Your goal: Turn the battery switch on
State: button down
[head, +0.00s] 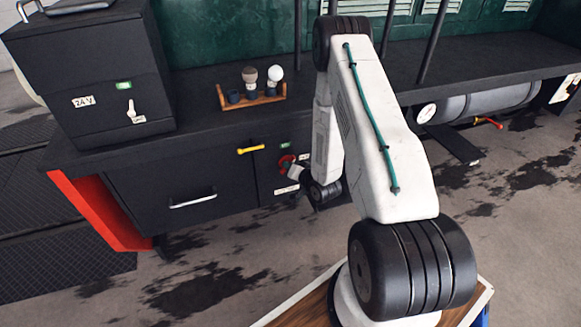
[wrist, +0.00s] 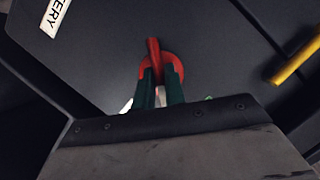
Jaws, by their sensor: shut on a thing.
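The battery switch is a red rotary switch with a round base and a bar handle. It shows in the wrist view (wrist: 154,50) and partly behind my gripper in the head view (head: 286,161), on the dark cabinet front. My gripper (wrist: 160,85) has its two green fingers on either side of the red handle and is shut on it. The handle's far end sticks out beyond the fingertips, while its near part is hidden between them. A white label (wrist: 51,16) reading "...TERY" lies at the upper left of the wrist view.
A yellow handle (head: 251,149) is on the cabinet close to the switch. A drawer with a metal pull (head: 193,201) is left of it. A black 24V box (head: 95,80) and a wooden rack (head: 252,101) stand on top. A grey tank (head: 490,102) is at right.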

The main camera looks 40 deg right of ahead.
jog(key=shift+a+n+g+h, duration=0.1)
jog(key=shift+n+g+h, duration=0.3)
jog(key=shift+n+h, duration=0.6)
jog(key=shift+a+n+g+h, duration=0.1)
jog(key=shift+n+g+h, duration=0.35)
jog(key=shift+n, duration=1.05)
jog(key=shift+h, duration=0.25)
jog(key=c, duration=1.5)
grip_release()
jog(key=shift+o, duration=0.2)
jog(key=shift+s+r, duration=0.1)
jog(key=v, duration=0.7)
jog(key=shift+s, duration=0.3)
